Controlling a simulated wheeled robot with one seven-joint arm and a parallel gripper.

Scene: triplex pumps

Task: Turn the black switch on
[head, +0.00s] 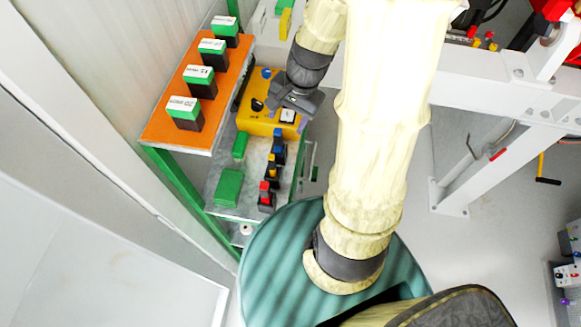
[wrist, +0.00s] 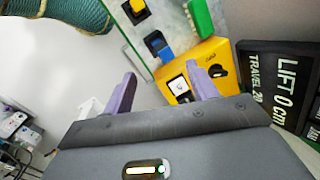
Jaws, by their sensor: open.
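A yellow control box (head: 262,125) stands on the shelf unit and also shows in the wrist view (wrist: 209,53). A round black switch (head: 257,104) is on its face, and it shows in the wrist view (wrist: 217,71) to the right of the right fingertip. A white square switch plate (wrist: 178,87) sits on the same face, seen between my fingers. My gripper (head: 290,112) is over the right part of the box. Its two purple fingers are apart and empty in the wrist view (wrist: 163,78). I cannot tell whether they touch the box.
Blue, yellow and red switches (head: 270,172) stand in a row on the grey lower shelf (head: 247,207), beside green blocks (head: 229,187). An orange shelf (head: 160,130) holds several labelled green-and-black blocks. A black "LIFT" display (wrist: 282,85) is at right in the wrist view. White framework (head: 480,75) stands at right.

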